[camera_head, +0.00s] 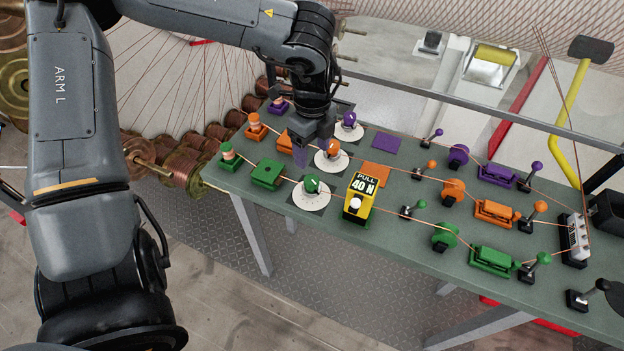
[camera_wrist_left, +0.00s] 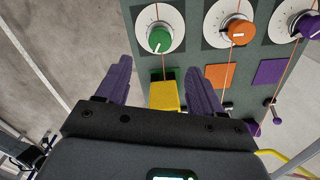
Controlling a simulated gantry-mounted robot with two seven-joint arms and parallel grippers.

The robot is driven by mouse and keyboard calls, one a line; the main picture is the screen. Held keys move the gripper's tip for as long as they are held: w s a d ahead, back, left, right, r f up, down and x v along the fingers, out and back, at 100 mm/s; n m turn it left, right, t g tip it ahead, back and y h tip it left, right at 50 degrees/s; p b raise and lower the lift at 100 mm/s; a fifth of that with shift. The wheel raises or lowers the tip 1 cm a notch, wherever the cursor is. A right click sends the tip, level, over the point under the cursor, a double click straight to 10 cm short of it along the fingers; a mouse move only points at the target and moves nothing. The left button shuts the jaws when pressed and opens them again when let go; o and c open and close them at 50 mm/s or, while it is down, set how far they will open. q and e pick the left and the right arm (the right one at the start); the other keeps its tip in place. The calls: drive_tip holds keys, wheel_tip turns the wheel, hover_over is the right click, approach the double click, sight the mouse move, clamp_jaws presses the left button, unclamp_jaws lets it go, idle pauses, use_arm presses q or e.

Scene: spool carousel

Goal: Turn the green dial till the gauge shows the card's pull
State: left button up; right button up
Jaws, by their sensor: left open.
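The green dial (camera_head: 312,185) sits on a white round scale plate near the front edge of the green-grey table. It also shows in the left wrist view (camera_wrist_left: 159,39), beyond my fingertips. A separate gauge reading is too small to make out. My left gripper (camera_head: 312,150) is open and empty, above the table behind the green dial, near the orange dial (camera_head: 333,147). In the wrist view its purple fingers (camera_wrist_left: 160,82) straddle the yellow block (camera_wrist_left: 164,96) in the picture.
A purple dial (camera_head: 348,119) stands in the same row. Thin wires run across the table (camera_head: 400,238) past green, orange and purple clamps and levers, such as the green clamp (camera_head: 493,260). A metal rail (camera_head: 450,92) runs along the back. Copper spools stand at left.

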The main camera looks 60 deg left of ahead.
sight(312, 180)
use_arm(q)
wheel_tip(312, 180, down, 10)
drive_tip(key=shift+r+b, duration=0.1)
drive_tip(key=shift+b, duration=0.45)
drive_tip(key=c, duration=1.1)
drive_tip(key=shift+o, duration=0.2)
